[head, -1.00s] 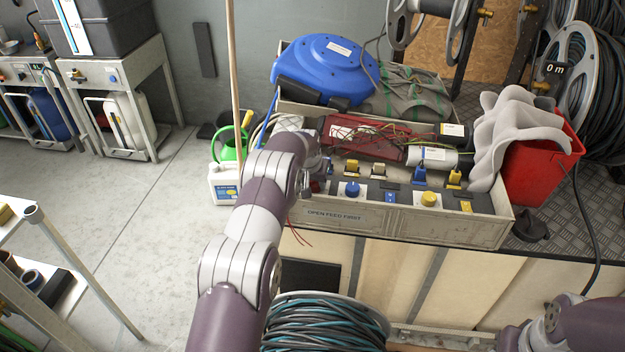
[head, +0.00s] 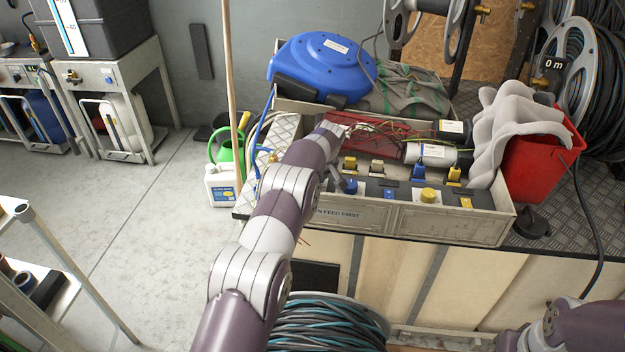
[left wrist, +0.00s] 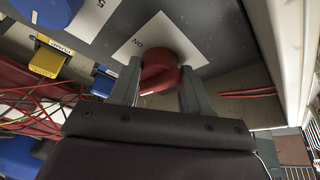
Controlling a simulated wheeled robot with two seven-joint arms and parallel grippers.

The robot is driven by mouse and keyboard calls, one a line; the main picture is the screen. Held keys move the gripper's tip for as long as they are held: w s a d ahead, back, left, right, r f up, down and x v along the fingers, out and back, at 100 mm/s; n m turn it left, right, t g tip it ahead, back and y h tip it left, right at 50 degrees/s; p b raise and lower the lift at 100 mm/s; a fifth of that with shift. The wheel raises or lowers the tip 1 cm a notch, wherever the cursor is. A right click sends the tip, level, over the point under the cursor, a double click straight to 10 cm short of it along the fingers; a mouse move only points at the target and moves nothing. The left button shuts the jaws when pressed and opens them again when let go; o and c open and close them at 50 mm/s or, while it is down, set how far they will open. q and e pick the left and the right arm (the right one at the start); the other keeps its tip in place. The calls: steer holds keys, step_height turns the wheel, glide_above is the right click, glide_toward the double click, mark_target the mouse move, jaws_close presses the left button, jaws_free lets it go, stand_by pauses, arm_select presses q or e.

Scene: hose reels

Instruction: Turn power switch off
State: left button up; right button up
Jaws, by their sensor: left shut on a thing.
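The power switch is a red rotary knob (left wrist: 172,58) on a white plate (left wrist: 134,42) marked ON, seen in the left wrist view. My left gripper (left wrist: 158,82) has one finger on each side of the knob and is shut on it. In the head view my left arm covers the knob, at the left end of the grey switch panel (head: 372,197). My right gripper is out of the picture; only part of that arm shows at the lower right.
The panel sits in an open box (head: 440,225) with a blue knob (head: 350,187), a yellow knob (head: 428,195), several plugs and loose wires. A blue reel (head: 322,67) is behind, a red bucket (head: 535,160) at right. A cable spool (head: 325,325) stands below the box.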

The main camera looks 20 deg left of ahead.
arm_select(q)
steer(key=shift+w+r, duration=0.25)
steer(key=shift+r, duration=0.15)
steer(key=o, duration=0.8)
steer(key=shift+o, duration=1)
steer(key=shift+f, duration=0.3)
steer(key=shift+r, duration=0.1)
steer(key=p+v, duration=0.3)
steer(key=v, duration=0.9)
steer(key=shift+d+r, duration=0.2)
steer(key=shift+r, duration=0.05)
steer(key=shift+p, duration=0.3)
